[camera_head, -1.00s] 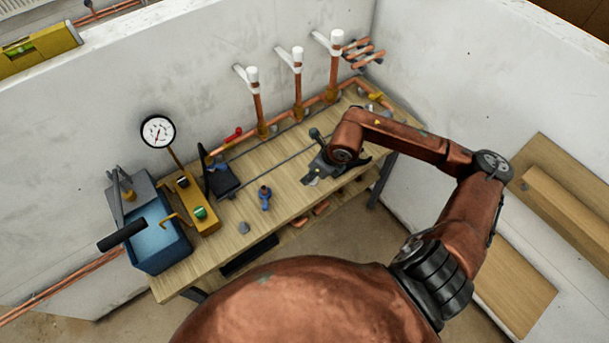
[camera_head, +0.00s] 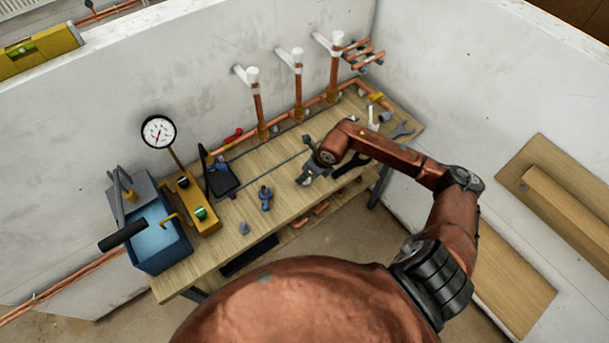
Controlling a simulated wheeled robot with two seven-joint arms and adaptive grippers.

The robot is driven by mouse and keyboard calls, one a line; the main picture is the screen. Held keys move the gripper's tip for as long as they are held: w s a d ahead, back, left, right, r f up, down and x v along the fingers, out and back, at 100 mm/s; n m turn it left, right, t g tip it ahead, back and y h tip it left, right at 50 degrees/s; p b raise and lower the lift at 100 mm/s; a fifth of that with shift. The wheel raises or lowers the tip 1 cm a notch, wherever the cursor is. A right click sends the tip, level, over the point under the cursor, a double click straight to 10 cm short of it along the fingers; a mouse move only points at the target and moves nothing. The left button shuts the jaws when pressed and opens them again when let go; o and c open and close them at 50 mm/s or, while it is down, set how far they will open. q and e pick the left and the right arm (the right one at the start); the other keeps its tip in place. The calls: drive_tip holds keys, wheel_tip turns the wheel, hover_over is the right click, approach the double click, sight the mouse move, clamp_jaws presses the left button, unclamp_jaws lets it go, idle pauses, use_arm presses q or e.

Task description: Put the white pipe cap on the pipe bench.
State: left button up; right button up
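The pipe bench (camera_head: 250,205) is a long wooden bench along the back wall. White caps or fittings top three upright copper pipes behind it: left (camera_head: 252,75), middle (camera_head: 297,54) and right (camera_head: 337,37). A small white upright piece (camera_head: 373,116) stands at the bench's right end; I cannot tell whether it is a cap. My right gripper (camera_head: 308,177) points down just above or at the bench's middle. A small pale patch shows at its fingertips, too small to identify. Whether the fingers are open or shut is unclear. My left gripper is not in view.
A blue bin (camera_head: 160,250), a gauge (camera_head: 158,131) and a yellow block (camera_head: 192,204) crowd the left end. A blue fitting (camera_head: 265,197) and a small grey piece (camera_head: 243,228) lie left of my gripper. A wrench (camera_head: 402,131) lies at the right end.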

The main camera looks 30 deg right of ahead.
drive_tip(key=o, duration=0.5)
drive_tip(key=shift+f, duration=0.15)
drive_tip(key=o, duration=0.4)
drive_tip(key=shift+o, duration=0.2)
drive_tip(key=v, duration=1.2)
